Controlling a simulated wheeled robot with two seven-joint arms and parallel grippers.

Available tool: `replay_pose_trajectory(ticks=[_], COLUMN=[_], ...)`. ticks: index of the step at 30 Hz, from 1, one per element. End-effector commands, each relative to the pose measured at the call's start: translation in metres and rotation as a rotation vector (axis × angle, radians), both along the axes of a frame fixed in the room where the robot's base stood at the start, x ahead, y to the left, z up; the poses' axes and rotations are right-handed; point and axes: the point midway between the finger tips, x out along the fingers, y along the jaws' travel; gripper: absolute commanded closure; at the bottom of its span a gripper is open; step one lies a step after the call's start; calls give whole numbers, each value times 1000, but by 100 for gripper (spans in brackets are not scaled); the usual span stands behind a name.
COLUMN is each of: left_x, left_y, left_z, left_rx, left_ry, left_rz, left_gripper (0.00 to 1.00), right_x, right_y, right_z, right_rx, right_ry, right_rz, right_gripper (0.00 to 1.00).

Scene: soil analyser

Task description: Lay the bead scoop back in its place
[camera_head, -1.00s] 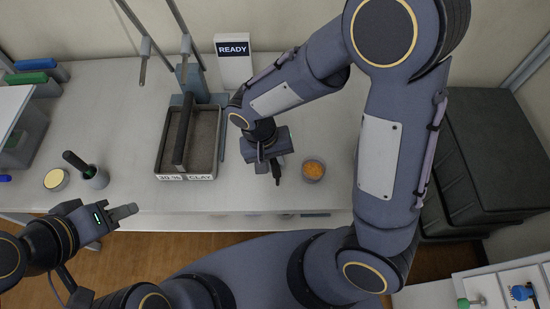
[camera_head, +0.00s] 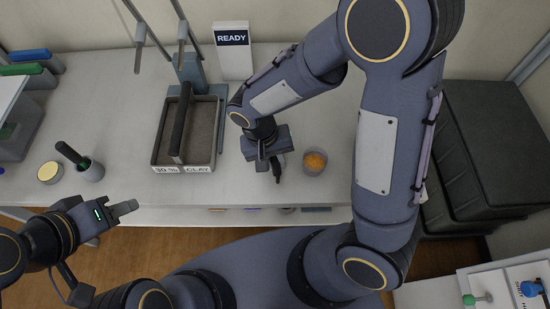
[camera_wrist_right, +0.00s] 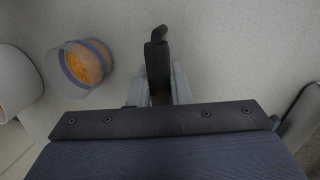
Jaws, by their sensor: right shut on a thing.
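My right gripper (camera_head: 276,165) is shut on a black-handled tool, likely the bead scoop. Its dark handle (camera_wrist_right: 157,62) sticks out beyond the two grey fingers in the right wrist view. The scoop's other end is hidden by the gripper, and I cannot tell whether it touches the table. A small clear cup of orange beads (camera_head: 314,162) stands just right of this gripper; the cup (camera_wrist_right: 86,64) is at upper left in the wrist view. My left gripper (camera_head: 126,208) is at the table's front edge, apart from everything; its finger opening is unclear.
A grey soil tray (camera_head: 200,169) labelled 30 % CLAY stands left of my right gripper. Behind it is a READY sign (camera_head: 232,50). At left are a grey pot (camera_head: 91,171) with a black-handled tool and a yellow-topped round tin (camera_head: 50,172). Black cases (camera_head: 490,150) are at right.

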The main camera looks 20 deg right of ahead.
Motion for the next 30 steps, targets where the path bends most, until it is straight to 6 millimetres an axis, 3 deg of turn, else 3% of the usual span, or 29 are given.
replay_pose_trajectory(ticks=[12,13,18,30], left_x=[0,0,0,0], left_y=[0,0,0,0], left_z=[-9,-8,-8,-8], left_rx=[0,0,0,0], left_ry=[0,0,0,0], left_rz=[0,0,0,0], left_gripper=[64,64,64,64], right_x=[0,0,0,0], right_y=[0,0,0,2], right_z=[-10,-9,-9,-9], right_rx=[0,0,0,5], right_ry=[0,0,0,-1], right_rz=[0,0,0,3], right_gripper=[100,81,59,57])
